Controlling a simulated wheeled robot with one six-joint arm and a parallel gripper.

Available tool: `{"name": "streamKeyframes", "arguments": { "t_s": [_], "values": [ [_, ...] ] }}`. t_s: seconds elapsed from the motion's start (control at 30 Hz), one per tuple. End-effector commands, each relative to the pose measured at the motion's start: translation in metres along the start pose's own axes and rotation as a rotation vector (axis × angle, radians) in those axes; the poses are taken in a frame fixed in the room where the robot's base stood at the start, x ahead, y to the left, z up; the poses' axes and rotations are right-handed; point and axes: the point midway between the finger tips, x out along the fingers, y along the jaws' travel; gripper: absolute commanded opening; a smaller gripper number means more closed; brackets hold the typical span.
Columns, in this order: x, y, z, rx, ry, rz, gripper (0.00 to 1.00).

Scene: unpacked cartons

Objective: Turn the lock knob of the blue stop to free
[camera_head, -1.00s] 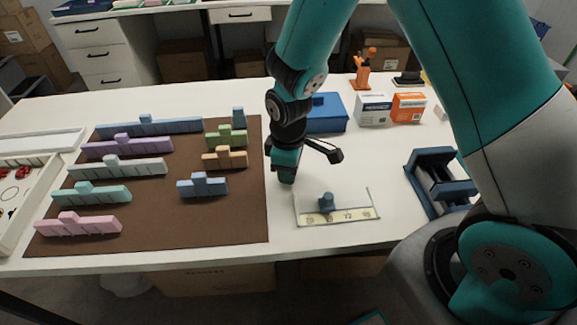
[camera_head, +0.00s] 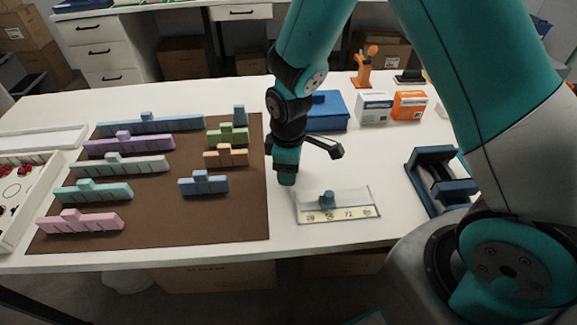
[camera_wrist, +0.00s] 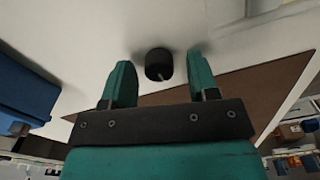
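The small blue stop (camera_head: 328,199) sits upright on a clear holder with a pale numbered strip (camera_head: 337,214) near the table's front edge. My gripper (camera_head: 287,181) points down at the white table, left of and slightly behind the stop. In the wrist view my gripper (camera_wrist: 162,85) is open, its two teal fingers apart with nothing clamped. A dark round knob (camera_wrist: 159,64) with a pale mark shows between and beyond the fingertips, apart from both. I cannot tell from these views whether this knob belongs to the blue stop.
A brown mat (camera_head: 150,225) with several coloured stepped blocks lies left of my gripper. A blue box (camera_head: 328,112) stands behind, with small cartons (camera_head: 374,107) beside it. A dark blue stand (camera_head: 440,180) is at the right. White table around the holder is clear.

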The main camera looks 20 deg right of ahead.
Motion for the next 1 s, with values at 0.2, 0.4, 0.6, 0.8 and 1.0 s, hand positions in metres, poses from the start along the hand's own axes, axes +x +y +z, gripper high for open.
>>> {"name": "streamKeyframes", "arguments": {
  "t_s": [0.2,0.4,0.6,0.8,1.0],
  "values": [
    [-0.004,0.000,0.001,0.001,-0.001,0.000,0.54],
    [-0.037,0.001,0.000,0.001,0.002,0.004,0.54],
    [-0.090,0.001,-0.001,0.001,0.004,0.005,0.54],
    [-0.137,0.000,-0.001,0.000,0.003,0.003,0.54],
    [-0.165,0.000,-0.001,-0.001,0.000,0.001,0.54]
  ]
}}
